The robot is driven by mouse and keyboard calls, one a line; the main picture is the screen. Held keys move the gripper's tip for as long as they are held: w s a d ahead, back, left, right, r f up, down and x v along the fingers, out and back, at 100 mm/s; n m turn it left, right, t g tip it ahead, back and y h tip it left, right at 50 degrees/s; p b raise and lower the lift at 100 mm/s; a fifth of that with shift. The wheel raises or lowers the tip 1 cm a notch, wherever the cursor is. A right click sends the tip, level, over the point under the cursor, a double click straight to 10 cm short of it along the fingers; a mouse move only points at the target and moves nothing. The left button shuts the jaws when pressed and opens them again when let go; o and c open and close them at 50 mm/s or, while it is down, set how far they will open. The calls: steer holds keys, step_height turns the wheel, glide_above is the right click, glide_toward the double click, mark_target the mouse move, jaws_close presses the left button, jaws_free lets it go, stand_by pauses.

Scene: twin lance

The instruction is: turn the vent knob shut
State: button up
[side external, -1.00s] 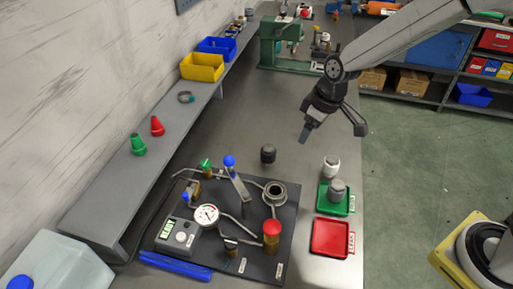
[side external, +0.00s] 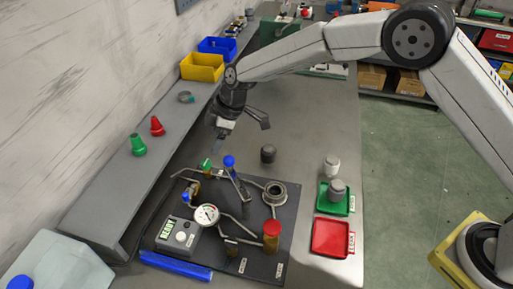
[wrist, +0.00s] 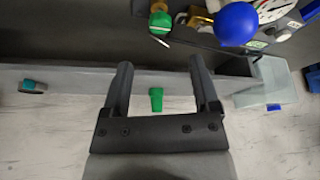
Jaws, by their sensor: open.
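The dark panel (side external: 205,255) carries pipework, a round gauge (side external: 207,215) and several knobs. A green knob (side external: 205,164) and a blue ball-topped lever (side external: 229,161) stand at its back, a small blue knob (side external: 185,197) at its left, and a large red knob (side external: 272,228) at its front right. I cannot tell which is the vent knob; the labels are too small to read. My gripper (side external: 240,134) is open and empty, above and behind the panel's back edge. In the wrist view, the green knob (wrist: 161,20) and blue ball (wrist: 237,24) lie beyond my fingertips (wrist: 161,63).
Loose green (side external: 138,145) and red (side external: 157,126) cone-shaped pieces stand on the wall shelf (side external: 100,200). Yellow (side external: 202,67) and blue bins are behind. A dark capped piece (side external: 268,154) stands behind the panel. Green (side external: 347,205) and red (side external: 331,252) trays are at right.

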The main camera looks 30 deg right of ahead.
mark_target(206, 162)
steer(key=shift+f, duration=0.1)
steer(key=shift+x, duration=3.85)
steer(key=shift+a, duration=0.1)
jaws_close()
